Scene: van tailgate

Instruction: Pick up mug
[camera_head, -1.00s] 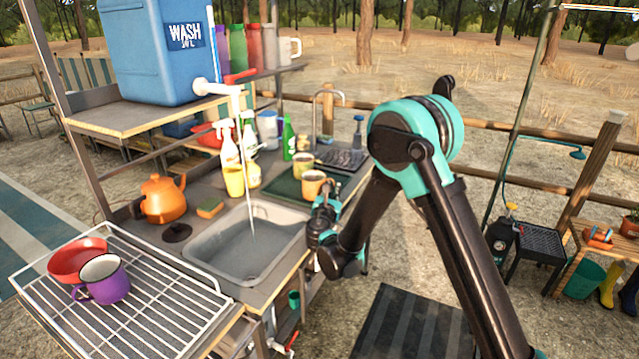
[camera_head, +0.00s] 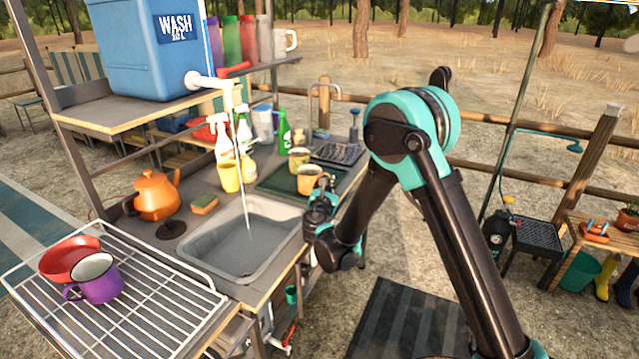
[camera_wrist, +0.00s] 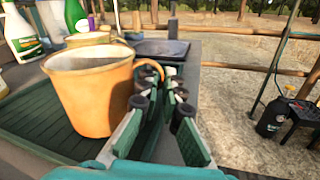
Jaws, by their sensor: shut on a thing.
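An orange-tan mug (camera_head: 308,181) stands upright at the near end of the green draining mat (camera_head: 276,183). In the wrist view the mug (camera_wrist: 92,98) fills the left, with its handle (camera_wrist: 152,67) pointing right toward my fingers. My gripper (camera_wrist: 163,95) is shut on the mug's handle; the fingers partly hide where they touch it. In the head view my gripper (camera_head: 322,188) is just right of the mug. I cannot tell whether the mug's base touches the mat. A second, yellowish mug (camera_head: 299,157) stands behind it.
A purple mug (camera_head: 98,286) and a red bowl (camera_head: 62,262) sit on the wire rack (camera_head: 150,322). The sink (camera_head: 240,245), spray bottles (camera_head: 222,138) and a green bottle (camera_head: 284,132) are left of the mug. A dark tray (camera_head: 338,152) lies behind. Open ground is right of the counter.

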